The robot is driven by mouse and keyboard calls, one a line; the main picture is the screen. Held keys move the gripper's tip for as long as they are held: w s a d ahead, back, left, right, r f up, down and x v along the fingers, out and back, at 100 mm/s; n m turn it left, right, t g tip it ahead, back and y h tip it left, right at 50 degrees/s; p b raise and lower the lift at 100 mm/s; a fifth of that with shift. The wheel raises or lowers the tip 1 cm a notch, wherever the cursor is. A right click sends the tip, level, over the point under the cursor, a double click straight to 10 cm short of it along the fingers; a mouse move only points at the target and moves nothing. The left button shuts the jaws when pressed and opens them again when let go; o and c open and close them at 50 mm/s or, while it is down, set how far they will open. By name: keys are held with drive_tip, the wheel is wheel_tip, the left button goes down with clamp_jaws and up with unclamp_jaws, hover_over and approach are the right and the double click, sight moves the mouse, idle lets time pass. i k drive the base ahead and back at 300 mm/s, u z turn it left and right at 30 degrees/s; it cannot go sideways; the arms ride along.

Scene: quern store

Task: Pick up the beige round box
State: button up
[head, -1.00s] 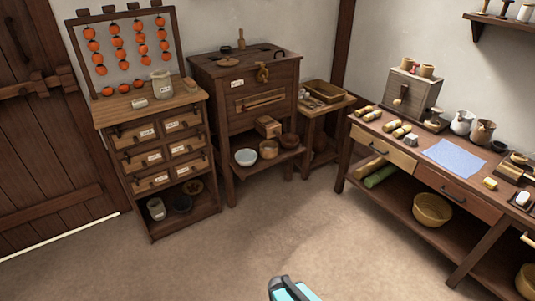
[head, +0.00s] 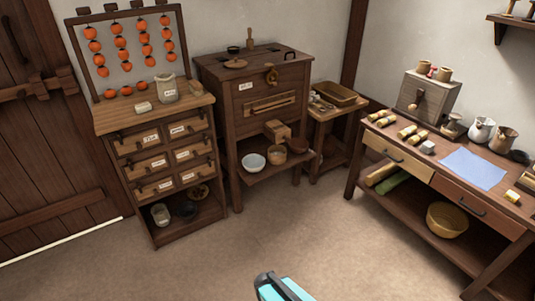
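A small beige round box (head: 272,157) appears to stand on the low pull-out shelf of the middle wooden cabinet (head: 240,125). A white bowl (head: 253,162) is on its left, a brown block-like box (head: 277,132) just behind it, and a dark brown round container (head: 297,146) on its right. A teal and dark part of my arm (head: 282,289) shows at the bottom edge, well apart from the shelf. My gripper's fingers do not show.
A drawer cabinet (head: 160,150) with a frame of orange fruit stands at left. A small side table (head: 328,118) stands right of the middle cabinet. A long workbench (head: 440,180) runs along the right, with a basket (head: 447,219) below. The floor (head: 230,260) in front is clear.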

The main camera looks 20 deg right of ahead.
sight(276, 153)
drive_tip(key=u, duration=0.65)
drive_tip(key=i, duration=1.35)
drive_tip(key=u, duration=0.2)
